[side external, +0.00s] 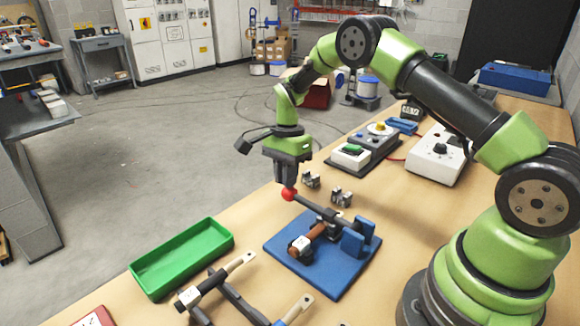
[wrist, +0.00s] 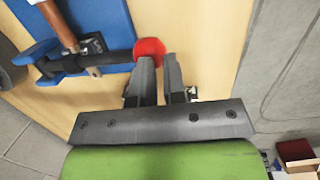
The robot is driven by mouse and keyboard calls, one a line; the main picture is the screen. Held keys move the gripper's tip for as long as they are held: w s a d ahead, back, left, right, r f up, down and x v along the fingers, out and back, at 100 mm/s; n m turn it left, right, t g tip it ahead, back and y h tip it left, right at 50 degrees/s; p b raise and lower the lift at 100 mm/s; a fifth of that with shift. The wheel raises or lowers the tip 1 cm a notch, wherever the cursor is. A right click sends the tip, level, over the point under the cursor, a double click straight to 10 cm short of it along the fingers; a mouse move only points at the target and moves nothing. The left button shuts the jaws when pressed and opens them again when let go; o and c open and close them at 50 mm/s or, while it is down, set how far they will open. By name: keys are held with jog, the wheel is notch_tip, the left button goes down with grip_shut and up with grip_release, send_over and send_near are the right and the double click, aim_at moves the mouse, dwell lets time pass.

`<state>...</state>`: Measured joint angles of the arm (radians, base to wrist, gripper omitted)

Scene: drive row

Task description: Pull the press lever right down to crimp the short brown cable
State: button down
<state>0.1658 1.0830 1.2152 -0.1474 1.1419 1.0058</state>
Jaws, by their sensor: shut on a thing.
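The blue press (side external: 345,275) stands on the bench, and its dark lever (side external: 320,210) reaches out from blue uprights (side external: 358,237) to a red ball knob (side external: 288,194). My gripper (side external: 289,183) points down and is shut on this knob. In the wrist view the knob (wrist: 150,47) is at the fingertips of my gripper (wrist: 159,62). The lever looks low and nearly level, but its exact height is hard to judge. The short brown cable (side external: 318,231) lies in the press under the lever, with a white-marked end (side external: 301,243) towards the front. The crimping spot is partly hidden.
A green tray (side external: 182,258) lies left of the press. A rack with pale-handled tools (side external: 238,262) stands in front. Two small metal clips (side external: 311,179) (side external: 341,197) sit behind the lever. A button box (side external: 351,156) and a white dial box (side external: 436,156) stand further back.

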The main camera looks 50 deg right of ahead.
jog(key=shift+s+f, duration=0.15)
jog(key=shift+f, duration=0.15)
